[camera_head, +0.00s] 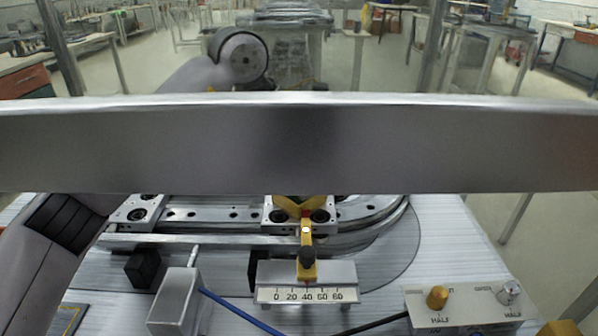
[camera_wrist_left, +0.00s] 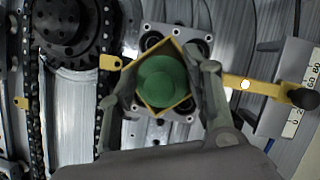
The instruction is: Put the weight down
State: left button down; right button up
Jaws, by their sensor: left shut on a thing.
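The weight is a green round piece with a knob on top (camera_wrist_left: 160,72), seen from above in the left wrist view. It appears inside a yellow square frame (camera_wrist_left: 181,104) over a metal carriage plate (camera_wrist_left: 187,31). My left gripper (camera_wrist_left: 166,88) is shut on the weight, with one finger on each side. I cannot tell whether the weight rests on the plate or is just above it. In the head view the carriage (camera_head: 271,215) sits on the ring track, its upper part hidden by a metal beam. My right gripper is not in view.
A wide metal beam (camera_head: 300,145) crosses the head view. A yellow arm with a black knob (camera_head: 307,257) reaches over a white scale (camera_head: 330,294). A control box (camera_head: 462,305) stands at right. A toothed wheel and chain (camera_wrist_left: 108,60) lie left of the carriage.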

pick_arm(q)
jog(key=c, duration=0.8)
grip_release()
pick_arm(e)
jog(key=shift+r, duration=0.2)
pick_arm(q)
jog(key=shift+a+r, duration=0.1)
jog(key=shift+r, duration=0.25)
jog(key=p+v, duration=0.1)
jog(key=v, duration=1)
jog(key=shift+a+r+p, duration=0.1)
jog(key=shift+r+p, duration=0.1)
jog(key=shift+p, duration=0.2)
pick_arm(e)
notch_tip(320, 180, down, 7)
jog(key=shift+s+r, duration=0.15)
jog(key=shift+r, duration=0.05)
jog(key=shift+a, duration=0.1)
